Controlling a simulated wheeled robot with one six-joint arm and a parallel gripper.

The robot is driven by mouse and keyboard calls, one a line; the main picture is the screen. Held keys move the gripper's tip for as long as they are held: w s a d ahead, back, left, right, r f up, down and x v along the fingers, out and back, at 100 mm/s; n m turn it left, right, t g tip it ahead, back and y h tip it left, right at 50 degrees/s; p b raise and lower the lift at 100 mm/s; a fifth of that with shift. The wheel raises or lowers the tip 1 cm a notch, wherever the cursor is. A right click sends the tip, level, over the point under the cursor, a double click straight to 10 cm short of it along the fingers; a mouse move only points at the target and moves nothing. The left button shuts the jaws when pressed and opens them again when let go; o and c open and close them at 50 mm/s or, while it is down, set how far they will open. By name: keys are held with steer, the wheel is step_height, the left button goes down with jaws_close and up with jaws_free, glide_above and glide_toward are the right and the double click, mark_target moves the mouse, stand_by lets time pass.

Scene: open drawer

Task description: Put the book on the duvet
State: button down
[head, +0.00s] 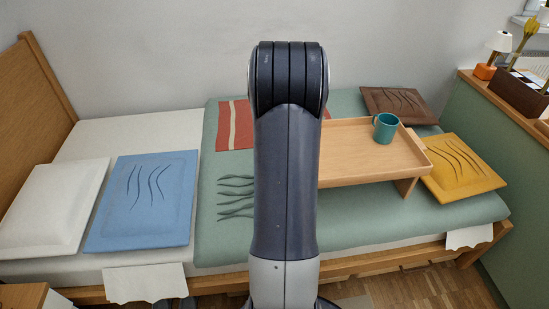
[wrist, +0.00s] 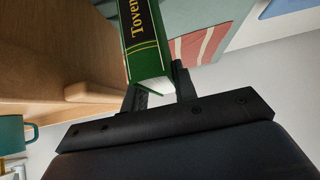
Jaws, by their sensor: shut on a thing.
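A green book (wrist: 142,40) with yellow lettering on its spine is between the two black fingers of my gripper (wrist: 158,84) in the wrist view. My gripper is shut on it. The green duvet (head: 350,215) covers the middle and right of the bed in the head view. A part of it seems to show in the wrist view (wrist: 238,24), behind the book. In the head view my arm hides the gripper and the book. I cannot tell how high the book is above the duvet.
A wooden bed tray (head: 350,166) with a teal mug (head: 384,128) stands on the duvet. A red striped cloth (head: 232,122), a brown cushion (head: 398,104) and a yellow cushion (head: 462,168) lie around it. Blue (head: 144,200) and white cushions (head: 52,208) are left. The duvet's front is clear.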

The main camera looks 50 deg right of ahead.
steer(key=shift+f, duration=0.15)
steer(key=c, duration=1.1)
jaws_free()
steer(key=shift+s+a+r, duration=0.1)
steer(key=shift+s+r, duration=0.05)
steer(key=shift+r, duration=0.3)
steer(key=p+v, duration=0.5)
steer(key=v, duration=0.6)
steer(key=shift+s+a+r, duration=0.1)
steer(key=shift+s+a, duration=0.05)
